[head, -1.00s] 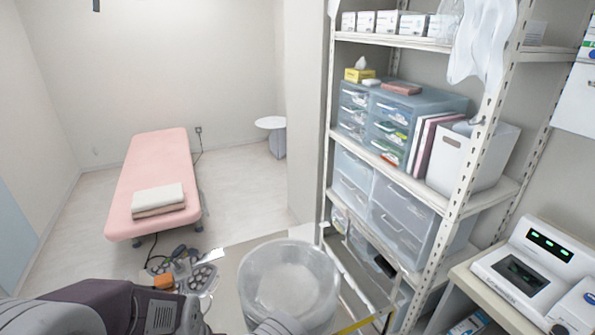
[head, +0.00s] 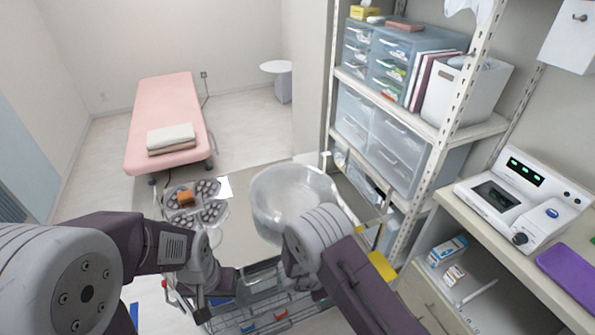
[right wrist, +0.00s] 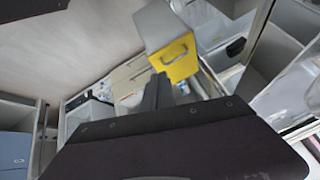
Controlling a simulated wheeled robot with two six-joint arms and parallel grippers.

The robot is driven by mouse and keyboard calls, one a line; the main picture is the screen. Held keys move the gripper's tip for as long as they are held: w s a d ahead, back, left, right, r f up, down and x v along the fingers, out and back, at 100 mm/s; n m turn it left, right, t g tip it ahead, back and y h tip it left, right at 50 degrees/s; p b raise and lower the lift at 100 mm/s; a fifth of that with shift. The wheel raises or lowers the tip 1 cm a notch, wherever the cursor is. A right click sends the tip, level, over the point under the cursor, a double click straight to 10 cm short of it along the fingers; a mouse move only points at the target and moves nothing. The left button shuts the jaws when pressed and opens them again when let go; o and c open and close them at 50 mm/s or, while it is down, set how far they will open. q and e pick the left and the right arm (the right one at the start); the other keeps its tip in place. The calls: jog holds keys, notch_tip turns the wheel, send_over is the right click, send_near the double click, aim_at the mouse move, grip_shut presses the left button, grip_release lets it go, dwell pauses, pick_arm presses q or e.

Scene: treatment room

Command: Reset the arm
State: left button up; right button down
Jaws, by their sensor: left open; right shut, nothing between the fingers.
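My left arm comes in from the left in the head view and bends down at its wrist. Its gripper (head: 205,302) points down over the left part of a wire basket, open, with its fingertips hard to make out. My right arm comes in from the lower right, and its wrist is in front of the clear round bin (head: 283,205). The right gripper's fingers are hidden in the head view. In the right wrist view the right gripper (right wrist: 158,92) is shut and empty, just below a yellow-fronted box (right wrist: 176,59).
A wire basket (head: 262,312) lies below both wrists. Shelving (head: 440,130) and a counter with a white device (head: 525,200) stand right. Floor near the pink bed (head: 165,105) is clear.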

jog(key=w+d+r+n+t+y, duration=0.1)
jog(key=w+d+r, duration=0.15)
jog(key=r, duration=0.45)
jog(key=w+d+r+n+t+y, duration=0.2)
jog(key=w+r, duration=0.1)
jog(key=r, duration=0.5)
jog(key=w+d+r+n+t+y, duration=0.1)
jog(key=w+d+r, duration=0.15)
jog(key=r, duration=0.45)
jog(key=s+f+n+g+y, duration=0.2)
jog(key=s+n+g, duration=0.4)
jog(key=s+n, duration=0.6)
jog(key=s+f, duration=0.1)
jog(key=s, duration=0.9)
jog(key=shift+f, duration=0.2)
jog(key=shift+a, duration=0.1)
